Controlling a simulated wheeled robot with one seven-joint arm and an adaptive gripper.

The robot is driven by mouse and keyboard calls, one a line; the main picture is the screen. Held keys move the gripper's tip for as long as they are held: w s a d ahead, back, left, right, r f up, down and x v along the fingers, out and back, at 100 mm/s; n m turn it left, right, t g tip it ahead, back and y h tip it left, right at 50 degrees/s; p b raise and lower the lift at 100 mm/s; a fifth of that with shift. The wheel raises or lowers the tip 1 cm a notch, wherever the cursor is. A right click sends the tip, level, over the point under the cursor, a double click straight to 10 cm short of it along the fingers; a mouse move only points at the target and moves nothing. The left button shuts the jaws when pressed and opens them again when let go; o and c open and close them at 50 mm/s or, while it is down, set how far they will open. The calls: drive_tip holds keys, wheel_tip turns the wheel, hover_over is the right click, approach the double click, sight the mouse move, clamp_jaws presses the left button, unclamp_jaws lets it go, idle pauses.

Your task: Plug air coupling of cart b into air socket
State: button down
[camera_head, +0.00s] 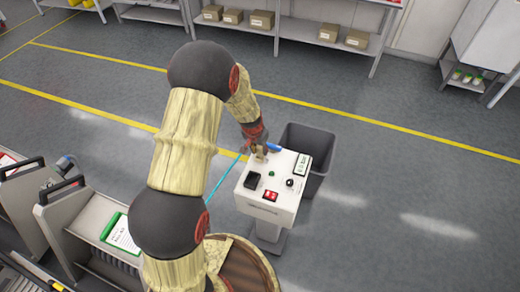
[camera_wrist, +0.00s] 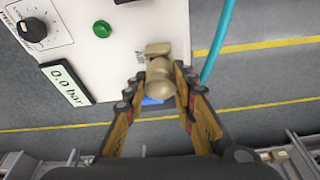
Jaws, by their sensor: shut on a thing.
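The white control box (camera_head: 252,204) stands on a post right of centre in the head view. Its panel also shows in the wrist view (camera_wrist: 105,60), with a display (camera_wrist: 66,84) reading 0.0 bar. My gripper (camera_head: 258,146) is at the box's far left edge, shut on a tan, brass-like coupling (camera_wrist: 160,76). The coupling lies at the panel edge beside a tan block (camera_wrist: 158,49); whether it is seated in a socket I cannot tell. A blue part (camera_wrist: 153,100) shows behind it. A cyan hose (camera_wrist: 217,40) runs beside the right finger; its end is hidden.
A dark bin (camera_head: 318,180) stands behind the box. Trolleys with black handles (camera_head: 62,190) are at the lower left, near the hose's far end. Shelves with cartons (camera_head: 262,20) line the back. Open floor with yellow lines lies between.

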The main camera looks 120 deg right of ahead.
drive_tip(key=shift+f+b, duration=0.45)
drive_tip(key=shift+f, duration=0.1)
drive_tip(key=c, duration=1.5)
unclamp_jaws()
drive_tip(key=shift+o, duration=0.5)
drive_tip(key=v, duration=1.2)
drive_tip(key=shift+w, duration=0.1)
